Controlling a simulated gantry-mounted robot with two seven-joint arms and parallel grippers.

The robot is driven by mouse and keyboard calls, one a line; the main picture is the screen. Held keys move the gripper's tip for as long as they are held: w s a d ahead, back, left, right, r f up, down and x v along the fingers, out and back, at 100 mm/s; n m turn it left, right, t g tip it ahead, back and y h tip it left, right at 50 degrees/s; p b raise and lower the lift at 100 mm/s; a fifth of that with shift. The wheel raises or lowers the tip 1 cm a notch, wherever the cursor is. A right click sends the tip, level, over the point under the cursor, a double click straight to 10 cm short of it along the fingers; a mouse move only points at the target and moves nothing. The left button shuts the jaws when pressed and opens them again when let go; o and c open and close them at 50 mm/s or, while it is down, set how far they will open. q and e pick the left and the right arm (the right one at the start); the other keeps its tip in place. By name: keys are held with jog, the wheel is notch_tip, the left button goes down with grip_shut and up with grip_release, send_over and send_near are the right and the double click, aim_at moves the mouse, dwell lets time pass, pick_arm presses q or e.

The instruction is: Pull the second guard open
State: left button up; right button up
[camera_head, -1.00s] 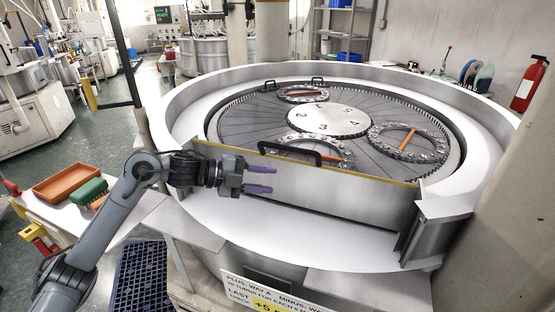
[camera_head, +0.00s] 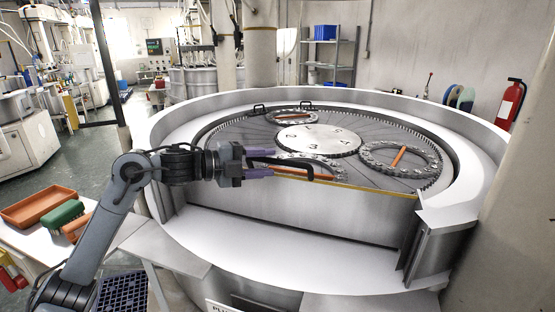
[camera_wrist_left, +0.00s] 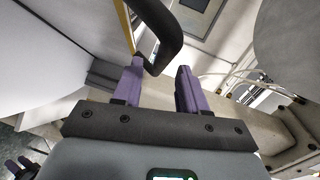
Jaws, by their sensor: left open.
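The guard (camera_head: 300,214) is a flat grey panel with a yellow top edge, standing across the front opening of the round machine. Its black bar handle (camera_head: 296,165) is at the top edge. My left gripper (camera_head: 272,164) comes in from the left and is open, its purple fingers at the left part of the handle. In the left wrist view the black handle (camera_wrist_left: 168,38) curves down to between the fingertips (camera_wrist_left: 160,72); I cannot tell whether they touch it. My right gripper is not in view.
Inside the machine are a numbered central disc (camera_head: 318,141) and toothed ring carriers (camera_head: 400,158) with orange bars. A side table with an orange tray (camera_head: 38,205) and a green brush (camera_head: 63,213) stands at left. A white ledge (camera_head: 270,255) lies before the guard.

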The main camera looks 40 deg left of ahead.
aim_at(274, 162)
pick_arm(q)
jog(key=shift+x, duration=1.95)
grip_shut()
